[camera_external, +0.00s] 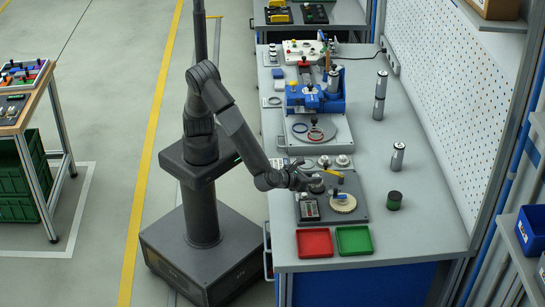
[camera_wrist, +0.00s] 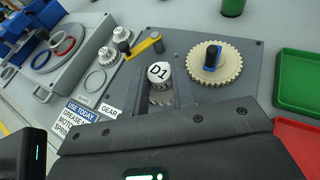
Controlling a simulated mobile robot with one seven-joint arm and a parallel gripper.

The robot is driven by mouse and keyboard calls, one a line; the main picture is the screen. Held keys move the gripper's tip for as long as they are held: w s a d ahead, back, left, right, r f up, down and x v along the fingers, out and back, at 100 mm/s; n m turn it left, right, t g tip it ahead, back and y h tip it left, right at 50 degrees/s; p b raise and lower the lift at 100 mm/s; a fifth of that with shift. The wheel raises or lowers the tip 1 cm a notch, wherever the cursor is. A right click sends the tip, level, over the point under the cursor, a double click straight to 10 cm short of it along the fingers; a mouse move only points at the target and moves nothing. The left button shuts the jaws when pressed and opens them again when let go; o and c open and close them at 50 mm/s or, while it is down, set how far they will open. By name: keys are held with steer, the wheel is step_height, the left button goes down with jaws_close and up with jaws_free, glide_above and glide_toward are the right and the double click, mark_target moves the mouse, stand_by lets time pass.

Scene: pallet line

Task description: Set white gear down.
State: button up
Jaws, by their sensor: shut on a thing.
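My gripper (camera_wrist: 163,93) is shut on a round white-topped piece marked D1 (camera_wrist: 158,72), with a pale body between the fingers; in the outside view my gripper (camera_external: 306,181) is low over the grey plate (camera_external: 322,216). I cannot tell whether this piece touches the plate, nor whether it is the white gear. A cream toothed gear (camera_wrist: 226,68) lies flat on the plate, right of my gripper and apart from it, with a black-and-blue knob at its centre. It also shows in the outside view (camera_external: 344,206).
A red tray (camera_external: 314,243) and a green tray (camera_external: 354,240) stand at the bench's front edge. A yellow handle (camera_wrist: 143,49) and small silver gears (camera_wrist: 122,34) are near my gripper. A dark green-banded cylinder (camera_external: 394,201) stands right of the plate. The bench's right side has free room.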

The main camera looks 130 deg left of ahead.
steer(key=w+r+m+t+h, duration=0.1)
steer(key=w+r+m+t, duration=0.2)
steer(key=w, duration=0.4)
steer(key=m+t+h, duration=0.7)
steer(key=m+h, duration=0.5)
glide_above(384, 185)
step_height(384, 185, down, 8)
steer(key=shift+d+f, duration=0.1)
steer(key=shift+f, duration=2.15)
steer(key=o, duration=1)
steer(key=shift+c, duration=0.2)
